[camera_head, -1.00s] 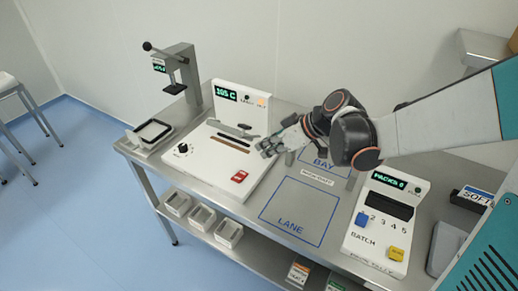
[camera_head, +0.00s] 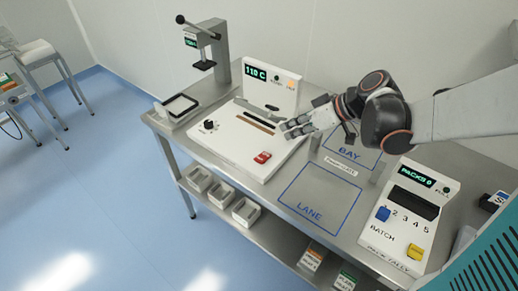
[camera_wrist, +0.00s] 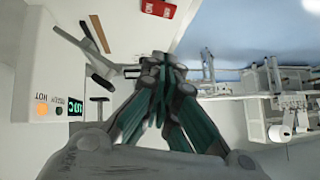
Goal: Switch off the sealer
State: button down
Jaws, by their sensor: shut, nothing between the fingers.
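The sealer (camera_head: 243,146) is a white machine on the steel bench, with an upright back panel whose green display (camera_head: 256,72) reads 110 C. An orange lamp marked HOT (camera_wrist: 42,108) is lit on that panel. A red rocker switch (camera_head: 262,157) sits at its front right corner and shows at the top of the wrist view (camera_wrist: 158,8). A black knob (camera_head: 209,125) is at its left. My gripper (camera_head: 286,130) is shut and empty over the sealer's right side, behind and right of the red switch, apart from it.
The outlined LANE area (camera_head: 320,198) is bare. A pack tally box (camera_head: 408,205) stands at the right. Small bins (camera_head: 221,193) sit on the lower shelf.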

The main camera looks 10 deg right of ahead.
jog(key=b, duration=0.3)
send_over(264, 159)
jog(key=d, duration=0.1)
jog(key=f, duration=0.6)
jog(key=shift+w+d+f, duration=0.1)
jog(key=shift+w+f, duration=0.1)
jog(key=shift+f, duration=0.15)
jog(key=f+b, duration=0.1)
jog(key=f, duration=0.2)
jog(key=shift+a+f+b, duration=0.1)
jog(key=shift+a+b, duration=0.25)
jog(key=shift+a, duration=0.05)
jog(key=shift+s+a+f, duration=0.15)
jog(key=shift+f, duration=0.35)
